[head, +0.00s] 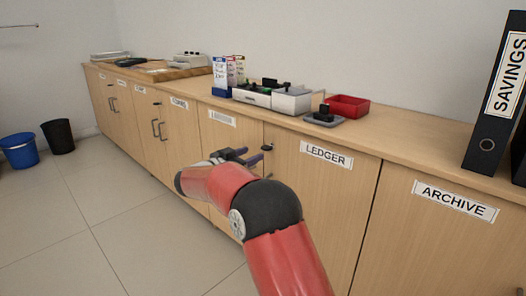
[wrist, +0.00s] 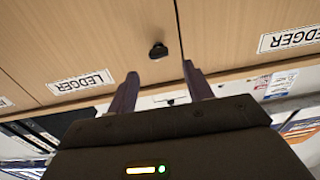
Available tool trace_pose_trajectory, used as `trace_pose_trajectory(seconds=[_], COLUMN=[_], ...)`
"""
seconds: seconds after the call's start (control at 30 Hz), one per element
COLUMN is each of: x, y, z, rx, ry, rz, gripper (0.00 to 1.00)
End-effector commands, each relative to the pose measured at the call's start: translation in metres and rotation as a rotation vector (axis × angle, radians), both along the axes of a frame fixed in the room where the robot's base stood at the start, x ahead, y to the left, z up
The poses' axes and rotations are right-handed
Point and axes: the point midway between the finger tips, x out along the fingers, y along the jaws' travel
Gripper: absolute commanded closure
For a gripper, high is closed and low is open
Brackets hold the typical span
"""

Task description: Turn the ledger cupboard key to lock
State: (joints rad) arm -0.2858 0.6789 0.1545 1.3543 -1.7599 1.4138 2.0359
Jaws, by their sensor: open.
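The ledger cupboard door (head: 315,205) bears a LEDGER label and is closed. Its small dark key (head: 267,147) sits at the door's upper left edge. In the wrist view the key (wrist: 158,50) stands out from the wood, just beyond and between the fingertips. My gripper (head: 246,156) is open in front of the cupboard, a little left of the key. In the wrist view my gripper (wrist: 160,69) has its two fingers apart with nothing between them. I see no contact with the key.
The counter top (head: 400,131) above holds a red tray (head: 347,105), a stamp on a grey pad (head: 323,118), and boxes. A SAVINGS binder (head: 490,120) stands at the right. Two bins, one blue (head: 19,152), stand far left. The floor in front is clear.

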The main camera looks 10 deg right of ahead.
Motion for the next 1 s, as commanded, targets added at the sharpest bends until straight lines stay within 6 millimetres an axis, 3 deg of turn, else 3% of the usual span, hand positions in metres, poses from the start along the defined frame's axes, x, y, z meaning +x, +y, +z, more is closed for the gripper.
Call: trace_pose_trajectory(seconds=[0.33, 0.73, 1.0], x=[0.031, 0.037, 0.037], y=[-0.045, -0.054, -0.054], z=[0.000, 0.000, 0.000], rx=[0.002, 0.001, 0.001], ry=[0.004, 0.004, 0.004], rz=[-0.003, -0.002, -0.002], gripper=[0.49, 0.49, 0.82])
